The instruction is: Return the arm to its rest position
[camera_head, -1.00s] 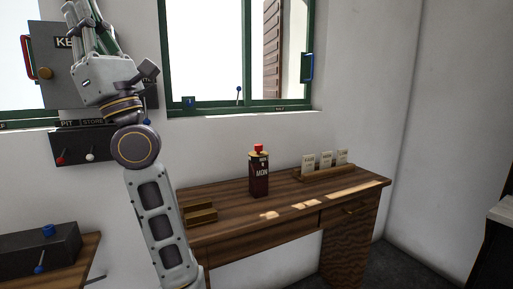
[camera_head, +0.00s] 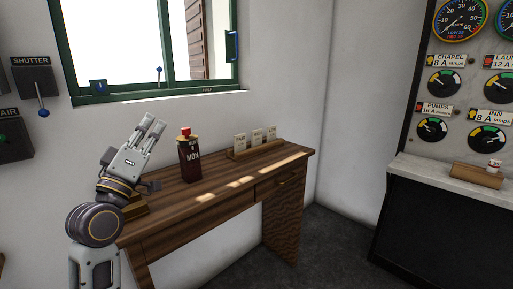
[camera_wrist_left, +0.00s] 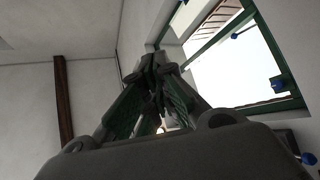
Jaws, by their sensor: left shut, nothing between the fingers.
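My left arm comes in from the lower left in the head view, and its gripper (camera_head: 152,128) points up and to the right, in front of the wall and the left end of the desk. The gripper is shut and empty. In the left wrist view its two fingers (camera_wrist_left: 160,62) meet at their tips, with nothing between them. The gripper is apart from the dark red bottle (camera_head: 189,160) with a red cap, labelled MON, which stands upright on the desk to its right. My right gripper is not in view.
The wooden desk (camera_head: 218,204) carries a rack of small cards (camera_head: 255,142). A brass-coloured holder (camera_head: 136,207) is partly hidden behind my arm. A green-framed window (camera_head: 158,92) is above. Wall levers (camera_head: 43,112) are at left. A gauge panel (camera_head: 462,95) and counter (camera_head: 450,178) are at right.

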